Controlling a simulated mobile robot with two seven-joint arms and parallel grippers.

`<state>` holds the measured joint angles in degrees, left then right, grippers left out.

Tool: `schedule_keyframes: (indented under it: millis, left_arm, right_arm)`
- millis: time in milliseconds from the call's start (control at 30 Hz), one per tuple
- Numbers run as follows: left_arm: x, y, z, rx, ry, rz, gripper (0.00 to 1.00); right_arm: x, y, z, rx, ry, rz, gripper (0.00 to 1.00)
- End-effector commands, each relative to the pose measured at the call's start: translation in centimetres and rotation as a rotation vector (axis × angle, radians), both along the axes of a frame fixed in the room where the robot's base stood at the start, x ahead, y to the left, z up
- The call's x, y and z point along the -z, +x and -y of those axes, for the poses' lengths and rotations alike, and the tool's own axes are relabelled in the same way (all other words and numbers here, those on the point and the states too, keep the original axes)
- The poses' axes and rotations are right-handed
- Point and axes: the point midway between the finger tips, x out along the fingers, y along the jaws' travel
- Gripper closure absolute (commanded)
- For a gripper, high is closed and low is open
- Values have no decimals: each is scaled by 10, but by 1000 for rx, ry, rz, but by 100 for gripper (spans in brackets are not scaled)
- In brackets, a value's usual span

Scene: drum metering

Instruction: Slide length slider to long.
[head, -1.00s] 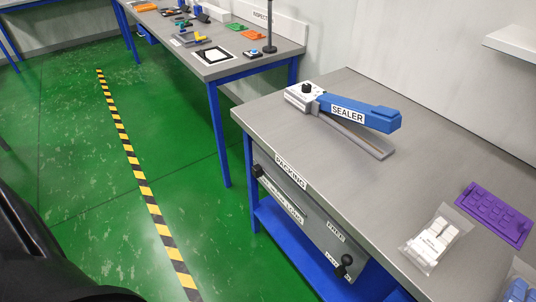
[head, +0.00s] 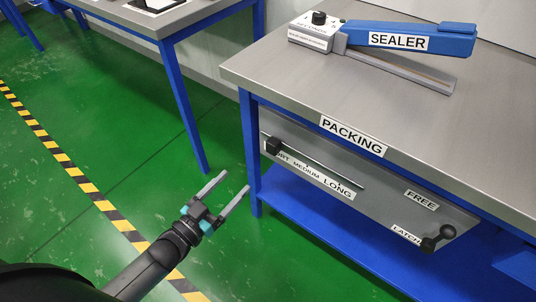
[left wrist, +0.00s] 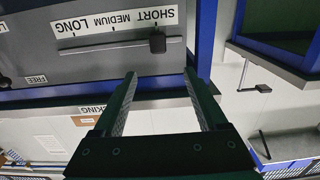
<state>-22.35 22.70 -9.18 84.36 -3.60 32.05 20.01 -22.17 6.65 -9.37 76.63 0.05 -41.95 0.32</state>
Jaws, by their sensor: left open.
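The length slider's black knob (head: 273,146) sits at the left end of its slot on the grey panel under the packing bench, at the SHORT end of the label strip (head: 310,178). LONG is at the right end. In the left wrist view, which is upside down, the knob (left wrist: 157,42) is beside the word SHORT, ahead of the fingers. My left gripper (head: 230,184) is open and empty, in front of the panel, left of and below the knob in the head view. It is apart from the knob. My right gripper is not in view.
A black-knobbed lever (head: 438,238) by the FREE and LATCH labels is at the panel's right. A blue sealer (head: 410,38) stands on the packing bench (head: 270,72). The bench's blue leg (head: 250,150) is near the gripper. Green floor (head: 110,90) is open to the left.

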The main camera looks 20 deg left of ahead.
Motion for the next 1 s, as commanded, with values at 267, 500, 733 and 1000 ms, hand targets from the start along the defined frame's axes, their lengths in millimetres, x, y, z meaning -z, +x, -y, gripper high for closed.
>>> schedule_keyframes:
  millis: [267, 500, 733, 1000]
  left_arm:
    - [-5, 22, 9, 10, -9, 24, 25]
    - [-4, 55, 21, 10, -7, 22, 25]
    - [-4, 86, 32, 9, -8, 22, 25]
    - [-4, 122, 46, 9, -5, 20, 25]
  right_arm:
    - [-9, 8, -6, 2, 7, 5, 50]
    - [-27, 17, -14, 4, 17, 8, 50]
    - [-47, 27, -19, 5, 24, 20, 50]
    - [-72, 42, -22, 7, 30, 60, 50]
